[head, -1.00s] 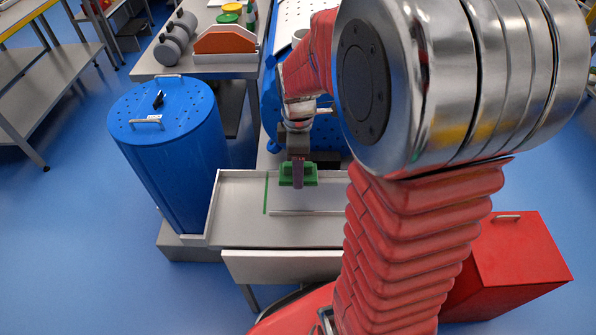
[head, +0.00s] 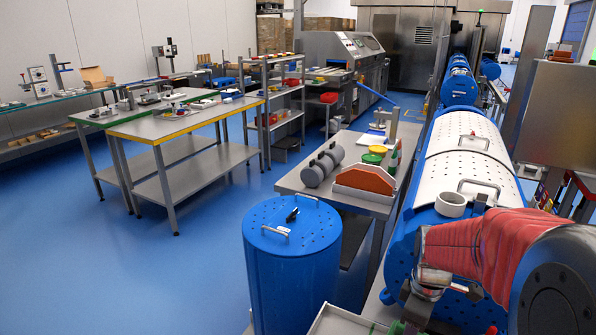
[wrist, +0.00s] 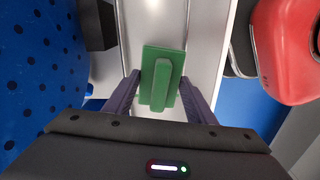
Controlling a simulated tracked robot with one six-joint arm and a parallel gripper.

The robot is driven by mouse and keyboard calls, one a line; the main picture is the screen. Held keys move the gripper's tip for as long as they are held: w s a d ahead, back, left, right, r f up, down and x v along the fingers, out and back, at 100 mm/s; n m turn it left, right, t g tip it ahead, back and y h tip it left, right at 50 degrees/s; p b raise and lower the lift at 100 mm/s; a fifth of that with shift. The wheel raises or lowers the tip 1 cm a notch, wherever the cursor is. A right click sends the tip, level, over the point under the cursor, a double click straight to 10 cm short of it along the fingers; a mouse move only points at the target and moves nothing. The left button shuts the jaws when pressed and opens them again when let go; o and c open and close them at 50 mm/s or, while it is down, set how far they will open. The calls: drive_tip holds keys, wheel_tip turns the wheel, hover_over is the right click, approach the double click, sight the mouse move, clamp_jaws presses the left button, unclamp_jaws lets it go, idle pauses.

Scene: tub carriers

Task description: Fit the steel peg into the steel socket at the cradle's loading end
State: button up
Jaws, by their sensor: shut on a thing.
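In the wrist view my gripper (wrist: 160,85) has its two purple fingers on either side of a green block (wrist: 160,88) with a raised ridge. It is shut on this block, above a pale bench surface (wrist: 155,20). In the head view my wrist and a bit of green (head: 397,327) show at the bottom edge; the fingertips are cut off. I cannot make out the steel peg, the steel socket or the cradle's loading end in either view.
A blue lidded drum (head: 290,265) stands left of my arm. A perforated blue and white tub (head: 465,165) lies at right. A side table (head: 300,185) holds grey rollers and an orange-fronted holder (head: 365,182). A red cabinet (wrist: 285,45) shows at right. Blue floor is open at left.

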drive_tip(key=shift+w+d+r+m, duration=0.1)
drive_tip(key=shift+w+r+m, duration=0.15)
drive_tip(key=shift+m, duration=0.3)
drive_tip(key=shift+w+d+r+m, duration=0.1)
drive_tip(key=shift+w+r+m, duration=0.1)
drive_tip(key=shift+m, duration=0.35)
drive_tip(key=shift+w+r+m, duration=0.25)
drive_tip(key=shift+w+m, duration=0.5)
drive_tip(key=shift+m, duration=0.25)
drive_tip(key=w+a+f+m, duration=0.1)
drive_tip(key=w+a+m, duration=0.1)
drive_tip(key=w+a, duration=0.1)
drive_tip(key=w+a+f+m, duration=0.1)
drive_tip(key=w+a+m, duration=0.1)
drive_tip(key=w+a, duration=0.2)
drive_tip(key=w+a+f+m, duration=0.1)
drive_tip(key=w+a+m, duration=0.1)
drive_tip(key=w+a, duration=0.2)
drive_tip(key=shift+w+a+f, duration=0.1)
drive_tip(key=shift+w+f, duration=0.25)
drive_tip(key=shift+w, duration=0.4)
